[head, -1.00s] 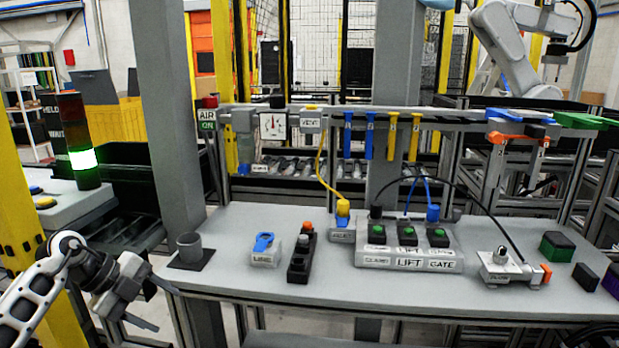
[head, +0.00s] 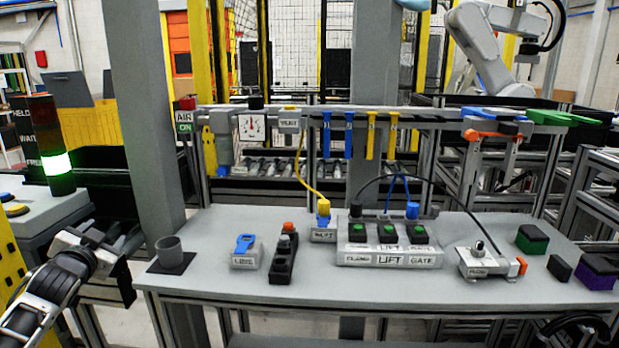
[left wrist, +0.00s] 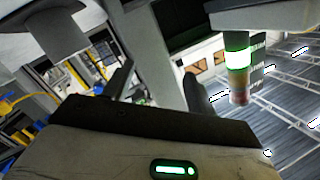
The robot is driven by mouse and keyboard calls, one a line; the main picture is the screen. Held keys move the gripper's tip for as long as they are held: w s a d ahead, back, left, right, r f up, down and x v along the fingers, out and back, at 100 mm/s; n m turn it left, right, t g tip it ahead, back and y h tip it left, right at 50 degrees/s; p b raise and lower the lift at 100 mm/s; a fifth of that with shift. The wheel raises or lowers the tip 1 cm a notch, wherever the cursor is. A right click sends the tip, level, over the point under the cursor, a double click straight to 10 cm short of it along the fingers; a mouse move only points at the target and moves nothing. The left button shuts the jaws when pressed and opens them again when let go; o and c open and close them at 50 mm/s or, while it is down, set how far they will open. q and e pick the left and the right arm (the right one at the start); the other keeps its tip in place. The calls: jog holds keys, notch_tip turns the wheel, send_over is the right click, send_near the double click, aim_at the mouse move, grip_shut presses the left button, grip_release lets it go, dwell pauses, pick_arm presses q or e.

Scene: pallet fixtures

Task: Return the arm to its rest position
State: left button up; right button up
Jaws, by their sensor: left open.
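My left gripper (head: 128,238) is at the left of the head view, beside the left end of the grey bench (head: 210,290). It is open and empty, apart from the grey cup (head: 169,250) on its black pad. My left arm comes in from the lower left. In the left wrist view the two dark fingers (left wrist: 158,88) stand apart with nothing between them. My right gripper is not in view.
The bench holds a blue-handled block (head: 244,251), a black switch strip (head: 284,258), a button box (head: 388,250) and a cabled valve block (head: 485,261). A lit signal tower (head: 51,150) and a grey post (head: 150,110) stand near my left arm.

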pick_arm(q)
jog(key=s+d+f+m+g+h, duration=0.1)
jog(key=s+d+f+g+h, duration=0.15)
jog(key=s+d+f, duration=0.65)
jog(key=s+d+f+g+h, duration=0.1)
jog(key=s+d+f+h, duration=0.3)
jog(key=d+f, duration=0.7)
jog(key=s+d+f, duration=0.2)
jog(key=s+d, duration=0.2)
jog(key=s, duration=0.3)
jog(key=s+d+f+n+g, duration=0.1)
jog(key=s+d+f, duration=0.1)
jog(key=s+d, duration=0.2)
jog(key=s+d+f+n+g, duration=0.1)
jog(key=s+d+f, duration=0.2)
jog(key=s, duration=0.6)
jog(key=shift+s+d+h, duration=0.4)
jog(key=shift+d+h, duration=0.05)
jog(key=shift+g, duration=0.25)
